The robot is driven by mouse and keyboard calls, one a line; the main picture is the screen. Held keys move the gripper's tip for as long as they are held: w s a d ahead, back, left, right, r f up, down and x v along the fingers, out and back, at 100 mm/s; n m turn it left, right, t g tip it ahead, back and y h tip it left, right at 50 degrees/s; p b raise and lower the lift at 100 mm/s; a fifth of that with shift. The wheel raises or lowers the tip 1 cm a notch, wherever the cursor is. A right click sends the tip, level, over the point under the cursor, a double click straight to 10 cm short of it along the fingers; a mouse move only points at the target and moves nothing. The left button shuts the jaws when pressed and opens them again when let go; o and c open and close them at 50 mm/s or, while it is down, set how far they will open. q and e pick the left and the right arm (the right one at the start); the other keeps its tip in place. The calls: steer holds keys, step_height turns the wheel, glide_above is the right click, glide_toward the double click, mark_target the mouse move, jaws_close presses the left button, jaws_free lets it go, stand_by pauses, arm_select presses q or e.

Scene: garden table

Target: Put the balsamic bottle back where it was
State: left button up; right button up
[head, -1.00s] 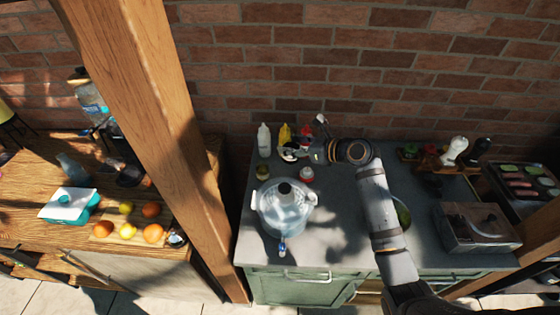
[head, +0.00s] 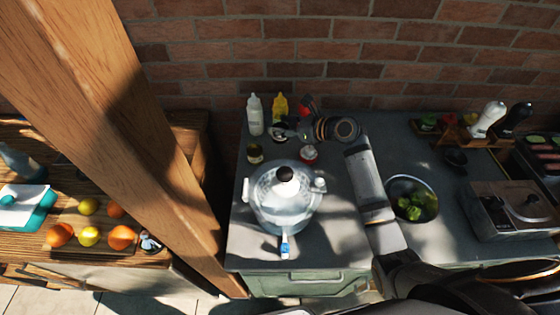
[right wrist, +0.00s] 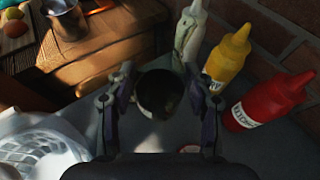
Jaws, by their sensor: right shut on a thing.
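My right gripper (head: 283,133) is above the back left of the grey counter, just in front of the squeeze bottles. In the right wrist view its fingers (right wrist: 160,100) stand on either side of a dark, round-topped thing with a pale rim, which I take for the balsamic bottle (right wrist: 158,92). The gripper is shut on it. Its lower part is hidden, and I cannot tell whether it touches the counter. In the head view the gripper mostly covers it. My left gripper is not in view.
White (head: 255,115), yellow (head: 280,105) and red (head: 306,104) squeeze bottles stand by the brick wall. A pot of greens (head: 413,199) is right of my forearm.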

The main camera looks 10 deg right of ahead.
mark_target(288, 139)
step_height(288, 139, down, 5)
steer(key=shift+s+f, duration=0.1)
steer(key=shift+s, duration=0.05)
steer(key=shift+f, duration=2.25)
steer(key=o, duration=1.4)
steer(key=shift+f, duration=0.1)
steer(key=v, duration=0.7)
steer(key=shift+d, duration=0.1)
steer(key=shift+s+d, duration=0.1)
steer(key=shift+s, duration=0.05)
